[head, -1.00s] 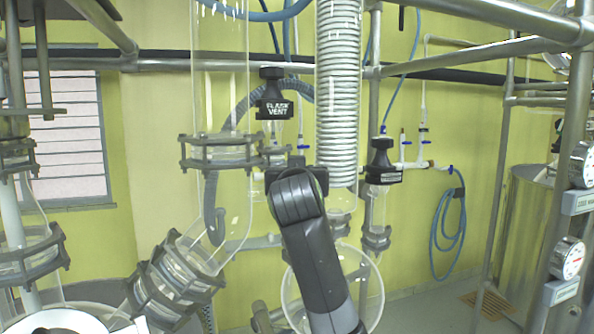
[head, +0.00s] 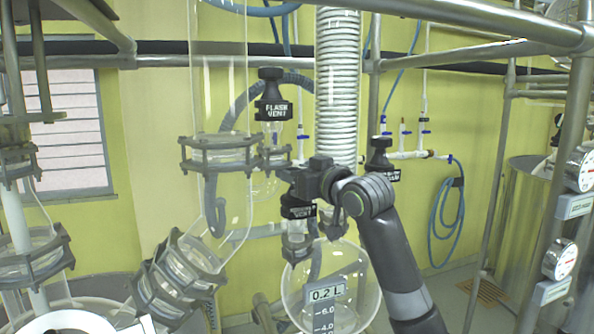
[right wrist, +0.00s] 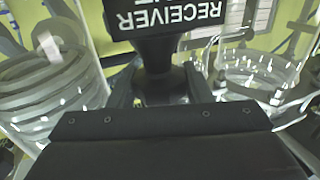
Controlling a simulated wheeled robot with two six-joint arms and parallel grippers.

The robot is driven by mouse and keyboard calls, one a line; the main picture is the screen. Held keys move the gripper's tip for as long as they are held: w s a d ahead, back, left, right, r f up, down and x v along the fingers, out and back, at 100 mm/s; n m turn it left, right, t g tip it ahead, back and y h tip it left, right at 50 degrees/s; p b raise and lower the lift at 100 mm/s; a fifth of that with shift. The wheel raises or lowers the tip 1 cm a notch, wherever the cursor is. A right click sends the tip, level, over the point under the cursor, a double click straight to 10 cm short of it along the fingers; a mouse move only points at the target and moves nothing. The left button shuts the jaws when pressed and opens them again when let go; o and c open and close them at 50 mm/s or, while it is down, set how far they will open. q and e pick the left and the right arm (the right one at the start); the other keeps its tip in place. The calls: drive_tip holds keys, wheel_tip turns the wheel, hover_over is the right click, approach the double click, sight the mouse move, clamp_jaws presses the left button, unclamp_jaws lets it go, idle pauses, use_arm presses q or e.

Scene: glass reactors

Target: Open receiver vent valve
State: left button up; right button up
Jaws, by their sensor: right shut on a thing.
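The receiver vent valve (head: 298,212) is a black knob with a white label on a short glass neck, above the round receiver flask (head: 352,270). My right gripper (head: 300,186) is at the valve's top, with its arm coming up from the lower right. In the right wrist view the black valve (right wrist: 165,55) shows close up, its RECEIVER label upside down. The gripper fingers (right wrist: 163,92) stand on both sides of its narrower part and are shut on it. Their exact contact is partly hidden by the gripper body. My left gripper is not in view.
A glass column (head: 220,90), a white coil (head: 338,85) and clamped flanges (head: 175,278) crowd the arm. Steel pipes (head: 470,22) cross above.

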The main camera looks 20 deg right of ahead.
idle(0.5)
drive_tip(key=o, duration=0.7)
drive_tip(key=shift+w+f, duration=0.1)
drive_tip(key=shift+w, duration=0.1)
drive_tip(key=shift+s, duration=0.1)
drive_tip(key=b+v, duration=0.7)
drive_tip(key=v, duration=1)
drive_tip(key=shift+d+b, duration=0.25)
drive_tip(key=shift+b, duration=0.05)
